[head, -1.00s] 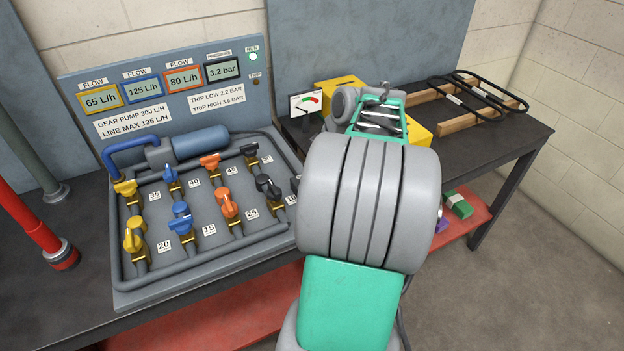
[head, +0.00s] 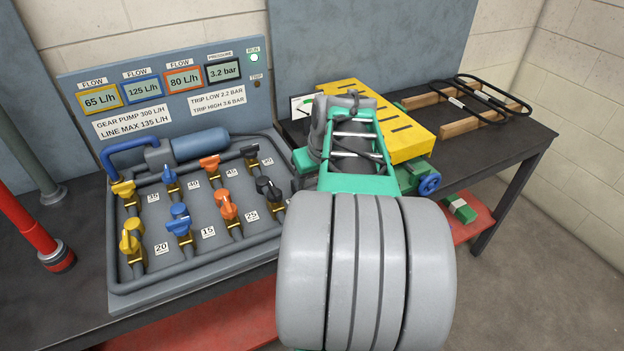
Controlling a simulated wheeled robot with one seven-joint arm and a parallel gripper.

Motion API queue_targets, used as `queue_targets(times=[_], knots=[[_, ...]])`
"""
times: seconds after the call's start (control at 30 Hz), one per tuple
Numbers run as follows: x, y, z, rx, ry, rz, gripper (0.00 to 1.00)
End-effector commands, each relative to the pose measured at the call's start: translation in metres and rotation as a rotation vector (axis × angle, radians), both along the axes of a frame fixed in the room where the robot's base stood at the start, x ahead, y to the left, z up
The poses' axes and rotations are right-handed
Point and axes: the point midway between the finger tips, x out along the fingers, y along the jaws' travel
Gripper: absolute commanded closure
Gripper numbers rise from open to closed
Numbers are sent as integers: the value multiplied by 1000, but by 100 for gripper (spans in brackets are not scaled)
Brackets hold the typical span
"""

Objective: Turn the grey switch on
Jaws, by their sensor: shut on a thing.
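I see no grey switch that I can make out; the area under and behind my arm is hidden. My own arm, green and grey, covers the centre and lower middle of the head view. My gripper's fingers do not show behind it. A yellow slotted block (head: 405,143) lies just behind and right of the arm. Green machine parts with a blue handwheel (head: 429,184) show under it, partly hidden by the arm.
A valve board (head: 190,268) with yellow, blue, orange and black handles stands left. Its display panel (head: 150,85) reads 3.2 bar, with RUN lit.

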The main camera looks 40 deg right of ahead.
Motion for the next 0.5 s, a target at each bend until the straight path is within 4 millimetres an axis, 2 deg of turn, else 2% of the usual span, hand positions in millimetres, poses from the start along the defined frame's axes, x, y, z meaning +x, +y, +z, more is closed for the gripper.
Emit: queue_targets(times=[0.37, 0.4, 0.5], knots=[[1, -1, 2, -3, -3, -5, 91], [1, -1, 2, -3, -3, -5, 49], [0, -1, 1, -2, -3, -5, 40]])
